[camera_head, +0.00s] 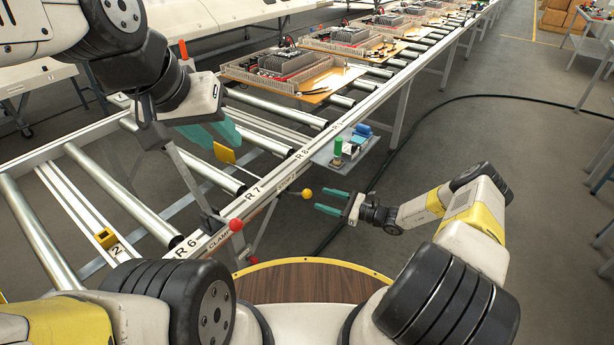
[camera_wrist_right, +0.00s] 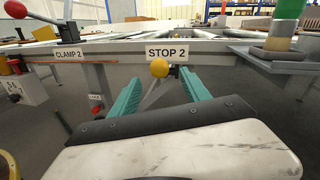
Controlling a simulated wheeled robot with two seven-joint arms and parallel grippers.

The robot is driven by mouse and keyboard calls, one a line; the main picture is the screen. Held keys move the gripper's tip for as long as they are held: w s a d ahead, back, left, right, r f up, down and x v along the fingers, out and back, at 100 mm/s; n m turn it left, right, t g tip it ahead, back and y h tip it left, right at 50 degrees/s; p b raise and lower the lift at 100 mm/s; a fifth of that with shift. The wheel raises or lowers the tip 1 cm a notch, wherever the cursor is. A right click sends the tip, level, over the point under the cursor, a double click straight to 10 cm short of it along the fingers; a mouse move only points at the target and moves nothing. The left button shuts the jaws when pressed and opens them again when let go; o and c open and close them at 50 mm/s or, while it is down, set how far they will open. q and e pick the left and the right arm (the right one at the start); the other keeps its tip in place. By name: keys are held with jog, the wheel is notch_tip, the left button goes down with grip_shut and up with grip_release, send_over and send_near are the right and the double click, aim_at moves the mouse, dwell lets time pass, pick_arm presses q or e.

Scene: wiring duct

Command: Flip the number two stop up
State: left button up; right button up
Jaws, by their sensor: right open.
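The stop 2 lever ends in a yellow ball knob (camera_head: 307,194) beside the conveyor's front rail. In the right wrist view the yellow knob (camera_wrist_right: 159,68) sits just below the "STOP 2" label (camera_wrist_right: 167,52). My right gripper (camera_head: 319,199) is open and faces the knob from the right. In the right wrist view its two teal fingers (camera_wrist_right: 160,77) point at the knob, which shows between the fingertips; contact cannot be told. My left gripper (camera_head: 222,146) is over the rollers with its teal fingers apart and empty. A yellow plate (camera_head: 226,155) shows just below it.
A red clamp knob (camera_head: 236,225) stands at the rail to the left, near the "CLAMP 2" label (camera_wrist_right: 68,54). A small shelf (camera_head: 350,158) with a green cylinder (camera_head: 338,145) juts from the rail on the right. Trays (camera_head: 290,72) sit on rollers behind.

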aim_at(308, 193)
jog(key=x, duration=0.7)
jog(key=shift+a, duration=0.2)
grip_shut()
jog(key=shift+f, duration=0.1)
dwell(1.1)
